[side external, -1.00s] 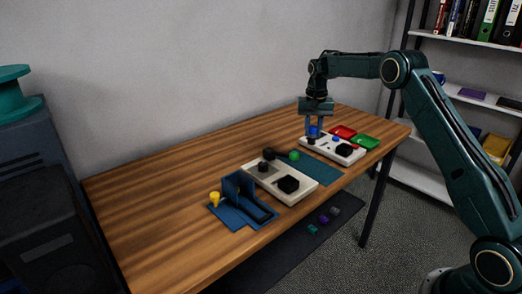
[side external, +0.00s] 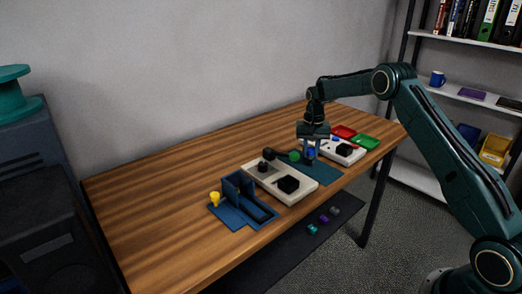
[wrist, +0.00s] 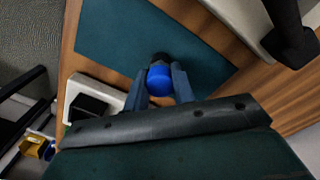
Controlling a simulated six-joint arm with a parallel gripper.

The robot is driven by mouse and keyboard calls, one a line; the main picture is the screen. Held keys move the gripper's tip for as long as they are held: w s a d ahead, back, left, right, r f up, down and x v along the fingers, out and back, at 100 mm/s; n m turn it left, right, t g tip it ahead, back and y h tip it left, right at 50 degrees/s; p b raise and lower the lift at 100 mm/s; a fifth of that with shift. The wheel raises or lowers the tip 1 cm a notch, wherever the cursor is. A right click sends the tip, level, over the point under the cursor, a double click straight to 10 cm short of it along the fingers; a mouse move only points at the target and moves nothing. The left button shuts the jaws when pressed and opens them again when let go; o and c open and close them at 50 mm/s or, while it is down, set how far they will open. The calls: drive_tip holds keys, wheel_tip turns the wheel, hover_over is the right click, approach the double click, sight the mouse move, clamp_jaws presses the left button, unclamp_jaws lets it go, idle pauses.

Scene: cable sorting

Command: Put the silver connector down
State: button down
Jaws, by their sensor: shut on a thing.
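My gripper (side external: 309,160) is shut on a blue-capped piece with a dark grey end (wrist: 160,77), seen between the fingers in the wrist view. It also shows as a blue spot in the side view (side external: 310,153). I see no plainly silver part on it; its lower end is hard to make out. My gripper holds it over the teal mat (side external: 322,173), to the right of a green knob-like piece (side external: 294,156). Whether it touches the mat cannot be told.
A pale panel with black parts (side external: 290,197) lies left of the mat; another pale panel (side external: 345,158) lies right. Red (side external: 343,131) and green (side external: 366,142) trays stand behind. A blue fixture (side external: 262,213) with a yellow piece (side external: 214,197) is at left. The left tabletop is clear.

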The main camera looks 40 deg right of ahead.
sight(311, 149)
drive_tip(key=shift+f, duration=0.35)
drive_tip(key=c, duration=1.2)
unclamp_jaws()
drive_tip(key=shift+o, duration=0.2)
wheel_tip(311, 149, up, 12)
drive_tip(key=shift+r, duration=0.2)
